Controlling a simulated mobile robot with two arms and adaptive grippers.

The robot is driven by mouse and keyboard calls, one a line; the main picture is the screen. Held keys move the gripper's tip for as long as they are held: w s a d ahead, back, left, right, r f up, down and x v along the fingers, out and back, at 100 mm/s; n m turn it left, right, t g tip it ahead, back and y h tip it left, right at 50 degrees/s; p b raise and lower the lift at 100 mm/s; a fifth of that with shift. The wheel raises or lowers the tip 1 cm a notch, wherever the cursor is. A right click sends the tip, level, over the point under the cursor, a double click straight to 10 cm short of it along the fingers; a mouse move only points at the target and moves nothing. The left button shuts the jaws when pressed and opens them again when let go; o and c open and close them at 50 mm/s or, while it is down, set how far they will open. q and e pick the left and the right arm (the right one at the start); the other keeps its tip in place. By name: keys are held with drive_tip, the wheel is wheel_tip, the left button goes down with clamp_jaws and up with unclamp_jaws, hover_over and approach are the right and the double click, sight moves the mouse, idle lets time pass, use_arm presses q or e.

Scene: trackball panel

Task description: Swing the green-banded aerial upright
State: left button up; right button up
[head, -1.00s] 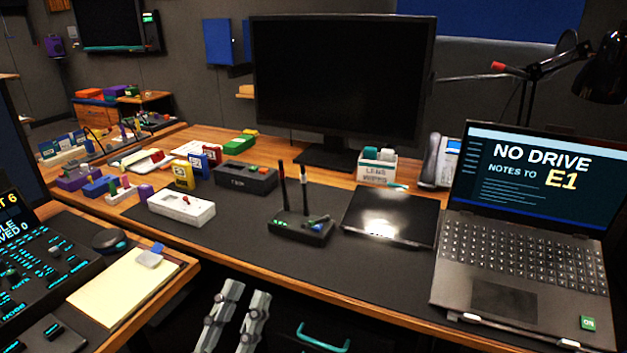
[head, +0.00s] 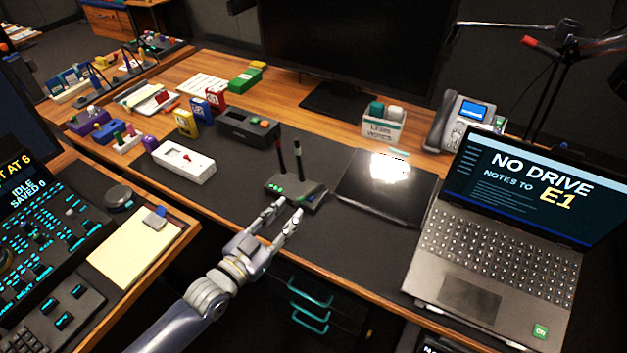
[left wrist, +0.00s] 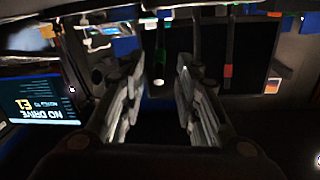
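A small dark box with aerials (head: 290,193) sits on the desk mat in the head view. My left gripper (head: 287,212) is open and empty, just in front of the box. My right gripper is out of view.
A black tablet-like slab (head: 388,190) lies right of the box, with a laptop (head: 490,240) beyond it. A white device (head: 184,162) and a dark button box (head: 247,132) stand to the left. A large monitor (head: 360,50) stands behind.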

sight(303, 198)
use_arm(q)
drive_tip(key=x, duration=0.9)
drive_tip(key=shift+w+d, duration=0.25)
drive_tip(key=shift+d, duration=0.05)
clamp_jaws()
